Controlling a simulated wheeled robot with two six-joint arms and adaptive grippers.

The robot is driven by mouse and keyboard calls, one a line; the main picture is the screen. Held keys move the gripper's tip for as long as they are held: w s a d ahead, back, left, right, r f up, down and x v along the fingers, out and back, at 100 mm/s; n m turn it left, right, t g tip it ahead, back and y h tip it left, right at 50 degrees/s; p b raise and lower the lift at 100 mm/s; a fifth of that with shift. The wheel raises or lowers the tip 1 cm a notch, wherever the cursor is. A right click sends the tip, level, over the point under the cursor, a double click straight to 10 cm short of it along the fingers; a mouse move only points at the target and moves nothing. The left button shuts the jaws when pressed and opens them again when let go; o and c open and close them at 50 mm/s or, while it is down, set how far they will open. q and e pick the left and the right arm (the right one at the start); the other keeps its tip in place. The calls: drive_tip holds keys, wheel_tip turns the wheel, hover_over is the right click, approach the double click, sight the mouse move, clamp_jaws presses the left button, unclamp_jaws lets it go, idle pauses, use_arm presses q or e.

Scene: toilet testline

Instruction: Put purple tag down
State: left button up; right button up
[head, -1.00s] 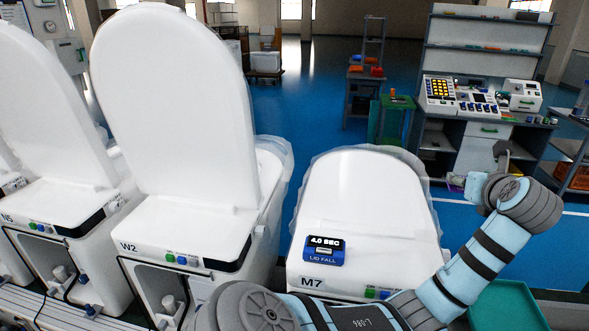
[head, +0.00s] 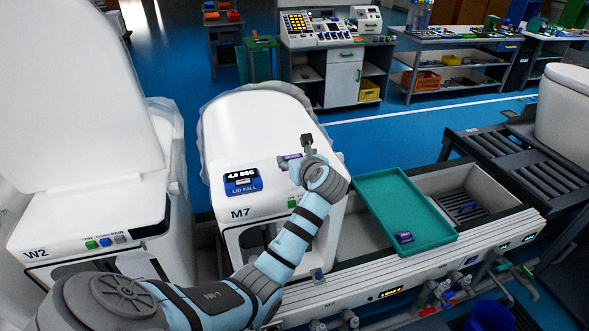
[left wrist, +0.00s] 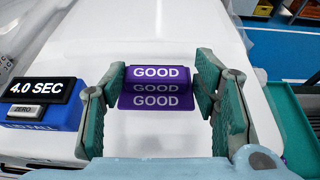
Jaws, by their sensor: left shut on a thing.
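My left gripper (left wrist: 161,82) is shut on a purple tag (left wrist: 157,99) that reads GOOD. The tag lies between the two green-padded fingers in the left wrist view. In the head view the purple tag (head: 290,157) shows small beside my left wrist, in front of the white lid of the M7 toilet (head: 246,117). I cannot tell whether the tag touches the lid. My right gripper is not in view.
A blue LID FALL timer (head: 243,182) reading 4.0 SEC sits on M7, left of the gripper. A green tray (head: 388,200) at right holds a small dark purple or blue piece (head: 404,237). The W2 toilet (head: 92,195) stands at left with its lid up.

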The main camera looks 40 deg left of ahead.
use_arm(q)
wheel_tip(320, 180, down, 3)
drive_tip(key=shift+s+d+f, duration=0.1)
drive_tip(key=shift+f, duration=0.1)
drive_tip(key=shift+w+f, duration=0.2)
drive_tip(key=shift+f, duration=0.15)
drive_tip(key=shift+s+f+b, duration=0.1)
drive_tip(key=shift+f+b, duration=0.2)
drive_tip(key=shift+b, duration=0.15)
drive_tip(key=o, duration=0.9)
drive_tip(key=shift+s, duration=0.15)
drive_tip(key=shift+c, duration=0.2)
drive_tip(key=shift+o, duration=0.4)
drive_tip(key=shift+f, duration=0.15)
drive_tip(key=shift+f, duration=0.1)
drive_tip(key=shift+d+r+p, duration=0.1)
drive_tip(key=shift+r+p, duration=0.35)
drive_tip(key=shift+r, duration=0.1)
drive_tip(key=v, duration=1.1)
drive_tip(key=shift+d+r, duration=0.25)
